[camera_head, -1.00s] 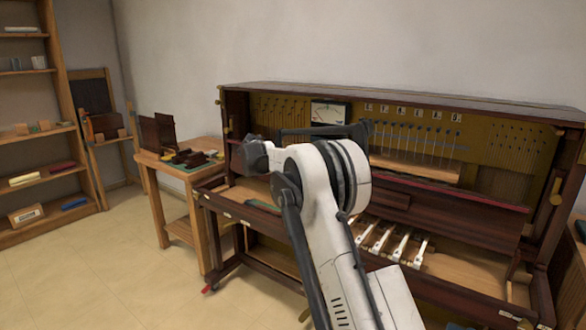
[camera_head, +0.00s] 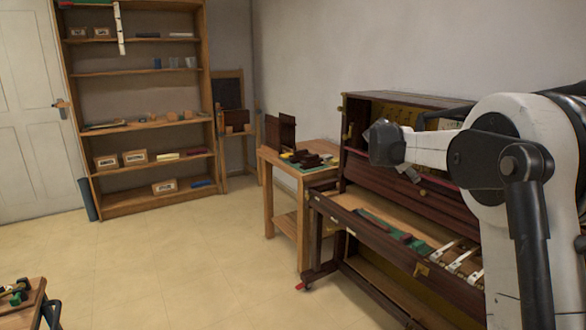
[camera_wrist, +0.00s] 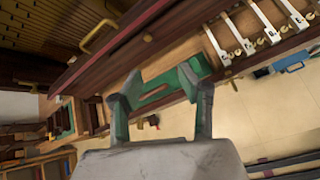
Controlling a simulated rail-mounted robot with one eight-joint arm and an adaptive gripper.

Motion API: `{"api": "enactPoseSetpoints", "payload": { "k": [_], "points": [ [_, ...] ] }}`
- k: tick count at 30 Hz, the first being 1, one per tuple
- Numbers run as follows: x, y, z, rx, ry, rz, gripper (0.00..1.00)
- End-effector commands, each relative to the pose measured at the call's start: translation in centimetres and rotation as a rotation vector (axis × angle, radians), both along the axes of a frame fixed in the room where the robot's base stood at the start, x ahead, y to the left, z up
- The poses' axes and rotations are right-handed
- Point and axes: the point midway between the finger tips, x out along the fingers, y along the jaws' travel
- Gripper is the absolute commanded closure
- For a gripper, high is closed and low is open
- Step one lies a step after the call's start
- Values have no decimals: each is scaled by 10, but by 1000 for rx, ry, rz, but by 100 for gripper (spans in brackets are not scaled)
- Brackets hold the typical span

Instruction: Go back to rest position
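My gripper (camera_wrist: 161,98) shows in the wrist view with its two fingers apart and nothing between them. In the head view my arm stands at the right, in front of the piano (camera_head: 385,230), and the gripper's fingers are not clear there. The open piano shows several white keys (camera_head: 458,258) at its right part. These keys (camera_wrist: 245,38) also show at the upper right of the wrist view. A green strip (camera_head: 392,230) lies on the key bed left of them. The gripper appears apart from the piano.
A small wooden table (camera_head: 283,190) with dark parts on a green mat stands left of the piano. A tall shelf (camera_head: 140,121) with boxes stands against the far wall by a white door (camera_head: 30,120). Another table (camera_head: 22,308) is at the lower left. The floor between is clear.

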Motion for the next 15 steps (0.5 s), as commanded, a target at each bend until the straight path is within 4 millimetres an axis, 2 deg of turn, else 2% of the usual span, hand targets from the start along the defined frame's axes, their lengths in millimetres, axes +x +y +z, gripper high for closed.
{"api": "enactPoseSetpoints", "payload": {
  "k": [1,6,15],
  "points": [
    [-16,6,10,40,-28,-22,63],
    [-65,24,31,193,-128,-114,63],
    [-161,58,54,464,-284,-295,63]
  ]
}}
